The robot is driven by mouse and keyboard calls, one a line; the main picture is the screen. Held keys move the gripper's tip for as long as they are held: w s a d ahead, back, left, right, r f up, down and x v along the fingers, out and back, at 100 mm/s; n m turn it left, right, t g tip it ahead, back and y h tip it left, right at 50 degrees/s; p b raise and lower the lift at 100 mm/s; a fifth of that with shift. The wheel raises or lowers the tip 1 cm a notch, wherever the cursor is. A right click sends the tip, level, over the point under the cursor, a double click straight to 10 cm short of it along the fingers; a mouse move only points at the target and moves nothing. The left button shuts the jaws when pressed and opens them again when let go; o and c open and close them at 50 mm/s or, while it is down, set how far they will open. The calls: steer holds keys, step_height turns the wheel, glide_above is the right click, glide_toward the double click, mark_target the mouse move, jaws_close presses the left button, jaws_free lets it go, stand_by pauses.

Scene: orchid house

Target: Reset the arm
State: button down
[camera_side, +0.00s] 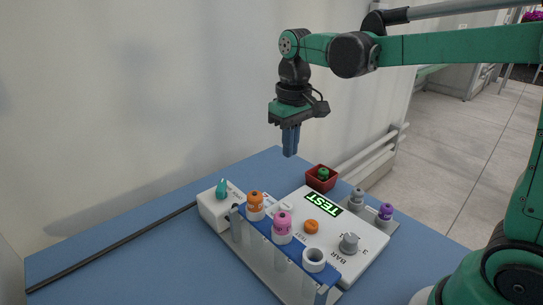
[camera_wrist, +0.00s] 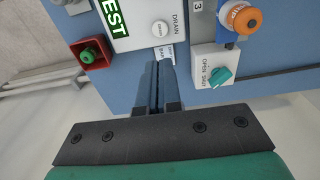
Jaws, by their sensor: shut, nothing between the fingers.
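My gripper (camera_side: 290,142) is shut and empty, with its blue fingers pointing down above the far part of the blue table. In the wrist view its fingers (camera_wrist: 158,82) lie side by side, over the table near the edge of the white panel. The white panel (camera_side: 364,246) carries a lit green TEST display, an orange knob and a grey BAR dial. In the wrist view a round white DRAIN button (camera_wrist: 160,29) shows on it.
A red box with a green button (camera_side: 323,174) stands behind the panel. A white box with a teal knob (camera_side: 222,190) is at left. Grey (camera_side: 356,197) and purple (camera_side: 385,212) caps stand at right. A dark rod (camera_side: 115,247) lies along the table's left.

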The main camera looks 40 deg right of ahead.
stand_by(0.6)
steer(key=s+f+t, duration=0.2)
steer(key=s+t, duration=0.4)
steer(key=s, duration=0.2)
steer(key=shift+a+f+t, duration=0.25)
steer(key=shift+a+t, duration=0.15)
steer(key=shift+a, duration=0.05)
steer(key=shift+s, duration=0.1)
stand_by(1.3)
